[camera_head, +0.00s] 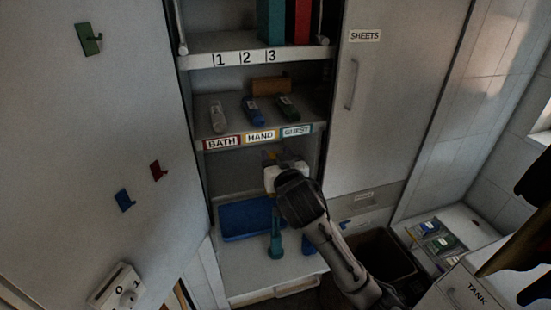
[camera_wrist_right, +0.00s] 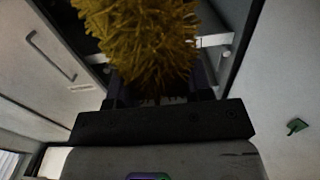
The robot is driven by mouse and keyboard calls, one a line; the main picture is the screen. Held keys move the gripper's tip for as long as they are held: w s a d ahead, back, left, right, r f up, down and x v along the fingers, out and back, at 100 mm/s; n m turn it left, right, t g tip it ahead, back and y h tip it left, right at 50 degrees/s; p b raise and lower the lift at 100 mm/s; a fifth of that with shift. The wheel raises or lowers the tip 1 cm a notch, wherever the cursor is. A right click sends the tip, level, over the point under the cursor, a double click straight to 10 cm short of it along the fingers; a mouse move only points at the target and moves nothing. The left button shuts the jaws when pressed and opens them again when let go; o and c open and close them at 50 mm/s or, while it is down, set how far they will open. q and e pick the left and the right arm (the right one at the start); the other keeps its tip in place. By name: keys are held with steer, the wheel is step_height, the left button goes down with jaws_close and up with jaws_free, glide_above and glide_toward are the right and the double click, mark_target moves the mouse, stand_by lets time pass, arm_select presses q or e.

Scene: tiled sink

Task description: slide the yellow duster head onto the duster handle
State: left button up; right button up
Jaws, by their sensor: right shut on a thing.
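The yellow duster head (camera_wrist_right: 150,45) is a fluffy bundle that fills the upper middle of the right wrist view, between the fingers of my right gripper, which is shut on it. In the head view my right gripper (camera_head: 272,162) is in front of the cabinet opening, below the shelf labels, and only a small yellowish patch shows by its fingers. A teal upright piece (camera_head: 276,242) stands on the lower surface below the gripper; I cannot tell if it is the duster handle. My left gripper is not in view.
A blue tray (camera_head: 238,221) lies on the cabinet's lower surface. The shelf above it (camera_head: 270,123) carries several small items. Cabinet doors flank the opening. A dark open bin (camera_head: 385,255) stands at the lower right, partly behind my right arm.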

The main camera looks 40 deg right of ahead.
steer(key=shift+f+b, duration=1.65)
steer(key=shift+f, duration=1.25)
steer(key=shift+p, duration=0.5)
stand_by(0.4)
